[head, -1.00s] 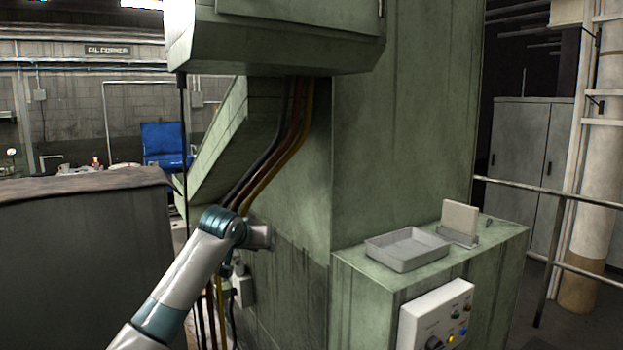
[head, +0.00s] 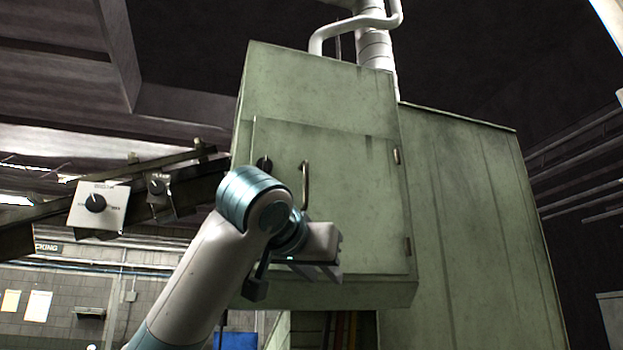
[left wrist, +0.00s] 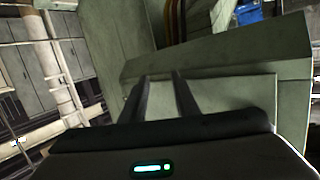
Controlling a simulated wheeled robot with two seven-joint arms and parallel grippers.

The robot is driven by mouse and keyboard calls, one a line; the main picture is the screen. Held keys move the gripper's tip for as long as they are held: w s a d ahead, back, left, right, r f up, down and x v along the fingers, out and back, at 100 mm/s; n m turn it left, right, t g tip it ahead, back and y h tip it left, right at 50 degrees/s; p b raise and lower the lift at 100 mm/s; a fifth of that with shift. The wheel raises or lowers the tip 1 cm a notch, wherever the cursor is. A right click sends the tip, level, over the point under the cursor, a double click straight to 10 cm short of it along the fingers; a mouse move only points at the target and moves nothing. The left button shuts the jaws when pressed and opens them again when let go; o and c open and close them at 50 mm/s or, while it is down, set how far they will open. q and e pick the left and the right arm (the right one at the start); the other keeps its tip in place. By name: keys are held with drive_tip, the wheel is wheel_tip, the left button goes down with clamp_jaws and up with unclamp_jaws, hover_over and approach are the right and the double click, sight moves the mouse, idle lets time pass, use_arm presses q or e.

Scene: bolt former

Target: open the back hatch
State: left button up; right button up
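The back hatch (head: 350,205) is a green door on the front of a raised green cabinet, and it looks closed. A curved bar handle (head: 306,183) stands upright near its left edge, and hinges (head: 407,247) show at its right edge. My left gripper (head: 325,270) is in front of the hatch's lower left part, below the handle and apart from it. In the left wrist view its two dark fingers (left wrist: 160,76) are spread with nothing between them, over green panels. The handle cannot be made out there. My right gripper is in neither view.
A dark knob (head: 264,163) sits left of the handle, partly behind my arm. A beam with control boxes (head: 97,205) reaches in from the left. Pipes (head: 375,45) rise above the cabinet. A taller green housing (head: 480,220) adjoins on the right.

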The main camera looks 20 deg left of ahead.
use_arm(q)
drive_tip(key=s+a+r+n+t+y, duration=0.1)
drive_tip(key=s+a+r+n+t, duration=0.1)
drive_tip(key=s+r, duration=1.6)
drive_tip(key=shift+s+a+r+t, duration=0.3)
drive_tip(key=shift+a+r, duration=0.35)
drive_tip(key=shift+r, duration=0.25)
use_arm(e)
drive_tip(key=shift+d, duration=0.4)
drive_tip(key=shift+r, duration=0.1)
use_arm(q)
drive_tip(key=p, duration=0.9)
approach(304, 172)
drive_tip(key=w, duration=0.6)
drive_tip(key=shift+w+r, duration=0.1)
drive_tip(key=shift+w, duration=0.05)
drive_tip(key=shift+w+p, duration=0.4)
drive_tip(key=shift+w, duration=0.3)
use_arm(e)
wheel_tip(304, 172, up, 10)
